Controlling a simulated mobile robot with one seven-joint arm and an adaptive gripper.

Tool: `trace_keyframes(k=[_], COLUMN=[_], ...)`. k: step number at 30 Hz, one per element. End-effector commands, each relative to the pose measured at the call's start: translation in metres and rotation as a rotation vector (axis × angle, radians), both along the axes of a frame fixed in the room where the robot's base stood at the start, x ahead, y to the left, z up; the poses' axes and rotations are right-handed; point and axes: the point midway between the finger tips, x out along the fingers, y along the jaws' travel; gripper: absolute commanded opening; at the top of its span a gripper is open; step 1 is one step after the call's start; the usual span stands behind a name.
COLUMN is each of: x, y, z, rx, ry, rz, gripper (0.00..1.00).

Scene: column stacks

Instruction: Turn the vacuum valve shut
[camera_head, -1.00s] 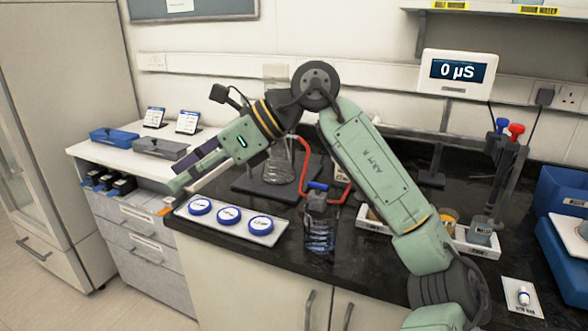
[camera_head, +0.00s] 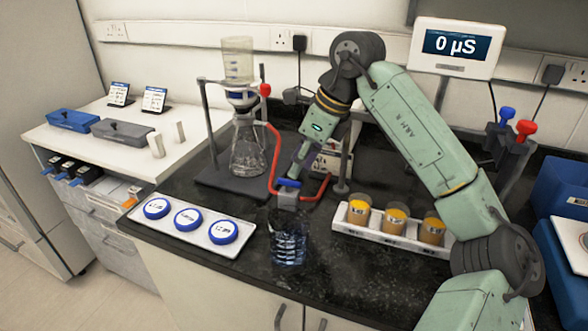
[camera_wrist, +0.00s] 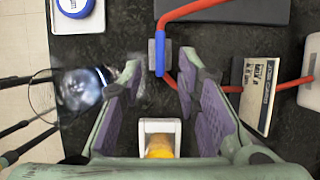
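The vacuum valve (camera_head: 288,197) is a small grey block in the red hose line on the black bench. Its blue handle (camera_head: 289,183) shows on top. In the wrist view the blue handle (camera_wrist: 161,60) lies roughly in line with the red hose ends at the grey block. My gripper (camera_head: 294,172) points down just above and behind the valve. In the wrist view my gripper (camera_wrist: 160,80) is open, with purple-padded fingers apart on either side and the handle ahead in the gap. Nothing is between the pads. Contact with the handle cannot be told.
A filter flask (camera_head: 248,145) on a stand joins the red hose (camera_head: 272,160) at left. A glass beaker (camera_head: 288,240) stands close in front of the valve. A white tray (camera_head: 395,240) of orange-filled cups is right, a dish tray (camera_head: 190,232) left. A labelled box (camera_wrist: 262,90) is beside the valve.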

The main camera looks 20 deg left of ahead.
Motion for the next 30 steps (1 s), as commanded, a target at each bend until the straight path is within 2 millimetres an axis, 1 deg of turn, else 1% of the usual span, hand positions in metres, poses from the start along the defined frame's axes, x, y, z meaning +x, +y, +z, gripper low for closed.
trace_keyframes(k=[3, 9, 12, 19, 30], x=[-0.001, 0.0, 0.0, 0.0, 0.0], y=[0.008, 0.015, 0.016, 0.017, 0.016], z=[-0.017, -0.035, -0.039, -0.039, -0.039], rx=[0.001, 0.001, 0.001, 0.001, 0.001], ry=[0.003, 0.001, 0.001, 0.0, 0.0], rz=[0.003, 0.001, 0.001, 0.001, 0.001], gripper=[0.3, 0.3, 0.3, 0.3, 0.05])
